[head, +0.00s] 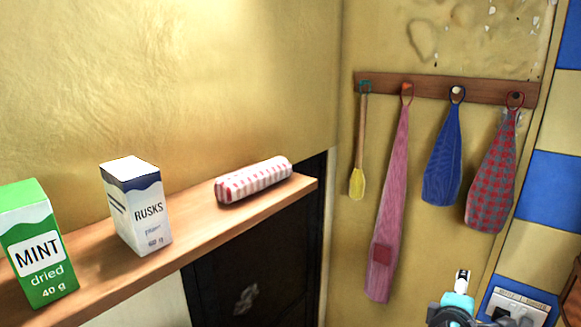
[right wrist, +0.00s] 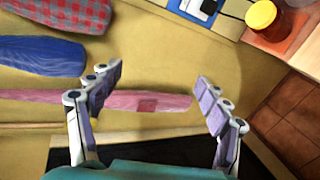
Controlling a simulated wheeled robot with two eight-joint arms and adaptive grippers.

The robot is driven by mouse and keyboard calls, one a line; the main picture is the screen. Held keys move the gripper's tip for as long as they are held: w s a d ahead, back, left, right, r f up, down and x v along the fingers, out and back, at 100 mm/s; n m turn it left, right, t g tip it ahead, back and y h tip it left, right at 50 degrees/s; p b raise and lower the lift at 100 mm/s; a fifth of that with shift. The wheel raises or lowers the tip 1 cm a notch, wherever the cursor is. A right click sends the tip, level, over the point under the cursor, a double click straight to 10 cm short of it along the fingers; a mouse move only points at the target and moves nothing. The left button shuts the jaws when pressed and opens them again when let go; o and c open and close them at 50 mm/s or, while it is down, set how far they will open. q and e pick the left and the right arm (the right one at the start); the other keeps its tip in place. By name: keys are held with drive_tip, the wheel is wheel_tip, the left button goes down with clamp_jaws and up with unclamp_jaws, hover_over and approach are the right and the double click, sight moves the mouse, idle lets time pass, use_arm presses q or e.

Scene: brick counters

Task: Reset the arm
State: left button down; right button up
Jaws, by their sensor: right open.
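My right gripper (right wrist: 160,82) shows in the right wrist view with its two fingers spread apart and nothing between them. Behind the gap is the yellow wall with a hanging pink cloth (right wrist: 150,103); I cannot tell how far off it is. In the head view a small grey and cyan part of my right arm shows at the bottom right edge, and the rest of it is out of the picture. My left gripper is not in either view.
A wooden shelf (head: 205,228) carries a green MINT box (head: 38,245), a white RUSKS box (head: 138,205) and a striped roll (head: 253,180). A hook rail (head: 430,92) holds several hanging cloths. A yellow-lidded jar (right wrist: 262,16) shows at the right wrist view's top right.

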drive_tip(key=s+a+f+m+g+y+b, duration=0.1)
drive_tip(key=s+a+f+m+y+b, duration=0.2)
drive_tip(key=a+f, duration=0.3)
drive_tip(key=s+a+f+m+g+y+b, duration=0.1)
drive_tip(key=s+a+f+m+y+b, duration=0.2)
drive_tip(key=a+f, duration=0.4)
drive_tip(key=s+a+f+m+g+y+b, duration=0.1)
drive_tip(key=s+a+f+m+y+b, duration=0.2)
drive_tip(key=f, duration=1.4)
drive_tip(key=s+a+m+b, duration=0.2)
drive_tip(key=a, duration=0.1)
drive_tip(key=shift+s+a+m, duration=0.15)
drive_tip(key=shift+s+m, duration=0.1)
drive_tip(key=shift+m, duration=0.15)
drive_tip(key=shift+f, duration=0.1)
